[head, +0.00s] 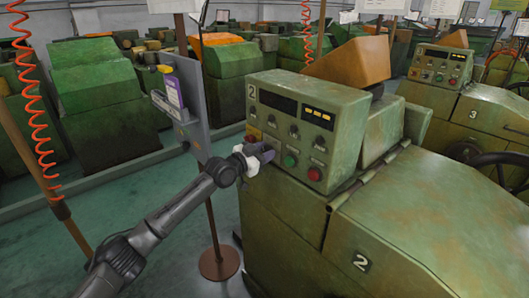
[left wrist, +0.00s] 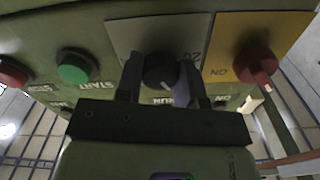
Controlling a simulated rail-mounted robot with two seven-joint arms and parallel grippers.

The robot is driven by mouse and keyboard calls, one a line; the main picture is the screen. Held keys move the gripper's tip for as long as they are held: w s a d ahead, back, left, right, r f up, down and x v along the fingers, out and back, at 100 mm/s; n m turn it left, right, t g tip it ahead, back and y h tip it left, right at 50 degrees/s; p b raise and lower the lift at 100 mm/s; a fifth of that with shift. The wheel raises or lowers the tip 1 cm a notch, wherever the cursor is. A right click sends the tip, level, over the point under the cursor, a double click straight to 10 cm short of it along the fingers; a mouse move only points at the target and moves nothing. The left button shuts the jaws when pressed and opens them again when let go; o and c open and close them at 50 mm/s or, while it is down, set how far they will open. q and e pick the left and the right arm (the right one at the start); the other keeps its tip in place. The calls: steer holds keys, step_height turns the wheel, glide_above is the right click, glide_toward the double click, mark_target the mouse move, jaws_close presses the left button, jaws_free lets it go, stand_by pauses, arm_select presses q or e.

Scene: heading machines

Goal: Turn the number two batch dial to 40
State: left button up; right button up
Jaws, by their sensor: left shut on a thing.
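The green number two machine has a control box (head: 292,120) with a "2" plate on its face. In the left wrist view a black round dial (left wrist: 160,71) sits on a grey plate, where a "20" mark shows beside it. My left gripper (head: 264,154) is at the lower left of the box face. It is shut on this black dial, one finger on each side. The dial is hidden behind the gripper in the head view. Its setting and most of its scale cannot be read. My right gripper is not in view.
A red knob on a yellow plate (left wrist: 255,66) is close beside the dial. A green START button (head: 290,160) and a red button (head: 314,174) lie on the other side.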

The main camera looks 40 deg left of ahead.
arm_select(q)
steer(key=o, duration=0.9)
steer(key=shift+s+a, duration=0.15)
steer(key=shift+s, duration=0.45)
steer(key=shift+s+a+p, duration=0.35)
steer(key=shift+s+p, duration=0.05)
steer(key=shift+s, duration=1.65)
steer(key=shift+s+a+p, duration=0.4)
steer(key=shift+s+p, duration=0.05)
steer(key=shift+s, duration=1.65)
steer(key=shift+s+a+p, duration=0.35)
steer(key=shift+s+p, duration=0.05)
steer(key=shift+s, duration=1.65)
